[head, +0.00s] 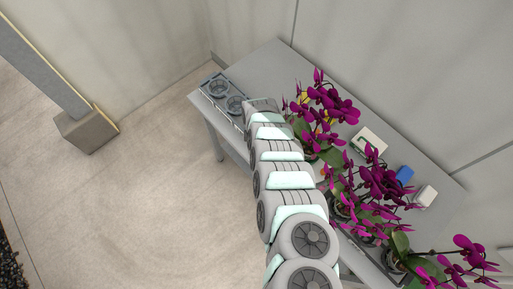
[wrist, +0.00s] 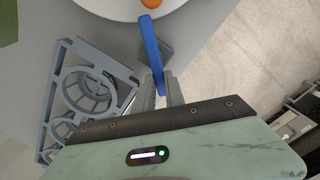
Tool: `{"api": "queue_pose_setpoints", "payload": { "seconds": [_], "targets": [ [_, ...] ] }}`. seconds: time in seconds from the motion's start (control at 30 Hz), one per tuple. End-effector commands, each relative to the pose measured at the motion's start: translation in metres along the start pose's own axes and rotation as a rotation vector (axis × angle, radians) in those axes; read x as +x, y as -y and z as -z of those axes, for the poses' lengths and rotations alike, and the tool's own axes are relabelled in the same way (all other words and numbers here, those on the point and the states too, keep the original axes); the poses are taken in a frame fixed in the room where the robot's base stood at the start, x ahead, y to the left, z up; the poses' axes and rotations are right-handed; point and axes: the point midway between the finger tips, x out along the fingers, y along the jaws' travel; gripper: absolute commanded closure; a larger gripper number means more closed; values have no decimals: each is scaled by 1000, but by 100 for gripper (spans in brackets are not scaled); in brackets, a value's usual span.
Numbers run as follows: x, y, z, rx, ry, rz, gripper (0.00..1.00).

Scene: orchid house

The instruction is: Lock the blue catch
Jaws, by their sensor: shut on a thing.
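The blue catch (wrist: 150,42) is a narrow blue bar in the wrist view, running from the white rounded thing at the top down between my fingers. My gripper (wrist: 161,82) is shut on its lower end. A small grey block (wrist: 165,49) is right beside the bar. In the head view my arm covers the catch and the fingertips, so whether the catch is locked cannot be told.
A grey rack with round holders (wrist: 85,88) is left of my gripper; it also shows at the table's left end (head: 235,104). Magenta orchids (head: 375,180) crowd the table's right side.

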Motion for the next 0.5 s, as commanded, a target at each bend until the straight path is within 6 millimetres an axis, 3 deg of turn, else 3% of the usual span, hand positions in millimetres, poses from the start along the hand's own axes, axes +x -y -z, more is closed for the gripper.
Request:
{"api": "queue_pose_setpoints", "payload": {
  "seconds": [0.37, 0.4, 0.5],
  "targets": [
    [0, -2, 0, 61, 0, 0, 100],
    [0, -2, 0, 61, 0, 0, 83],
    [0, -2, 0, 61, 0, 0, 75]
  ]
}}
